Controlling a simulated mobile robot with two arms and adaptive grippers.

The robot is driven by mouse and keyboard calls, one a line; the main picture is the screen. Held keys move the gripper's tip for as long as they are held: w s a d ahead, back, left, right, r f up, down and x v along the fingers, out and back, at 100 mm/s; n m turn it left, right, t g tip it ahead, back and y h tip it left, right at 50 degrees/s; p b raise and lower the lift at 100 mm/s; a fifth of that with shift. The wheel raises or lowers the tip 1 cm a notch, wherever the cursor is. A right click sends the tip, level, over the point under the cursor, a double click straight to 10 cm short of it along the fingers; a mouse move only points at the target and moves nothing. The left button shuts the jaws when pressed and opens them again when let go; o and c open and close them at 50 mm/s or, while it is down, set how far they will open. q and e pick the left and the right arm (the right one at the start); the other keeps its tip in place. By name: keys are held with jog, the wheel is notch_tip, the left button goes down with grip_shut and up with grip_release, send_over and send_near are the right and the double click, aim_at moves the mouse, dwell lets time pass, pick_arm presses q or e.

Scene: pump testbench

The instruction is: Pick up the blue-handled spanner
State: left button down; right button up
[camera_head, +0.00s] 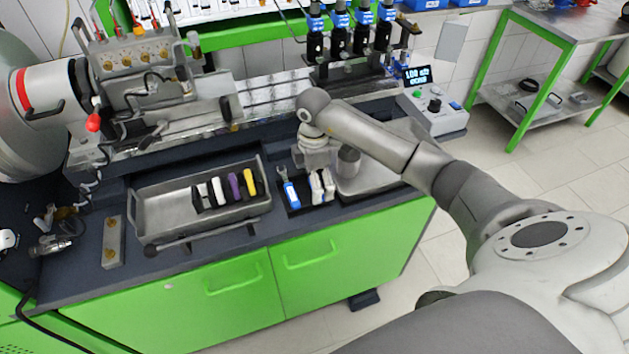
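The blue-handled spanner (290,193) lies in a dark holder on the bench top, right of the grey metal tray. Its metal jaw points away from me and its handle points toward the front edge. My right arm reaches in from the right, and its gripper (320,186) hangs pointing down just right of the spanner. Pale finger-like parts show there, and a gap separates them from the blue handle. They are too small to tell whether the fingers are open or shut. My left gripper is not in view.
A grey tray (165,212) holds several pieces with black, white, purple and yellow tops. A control box (433,107) with a display sits at the bench's right end. Pump equipment (140,75) fills the back left.

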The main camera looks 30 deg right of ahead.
jog(key=shift+f, duration=0.85)
jog(key=shift+c, duration=0.5)
jog(key=c, duration=1.4)
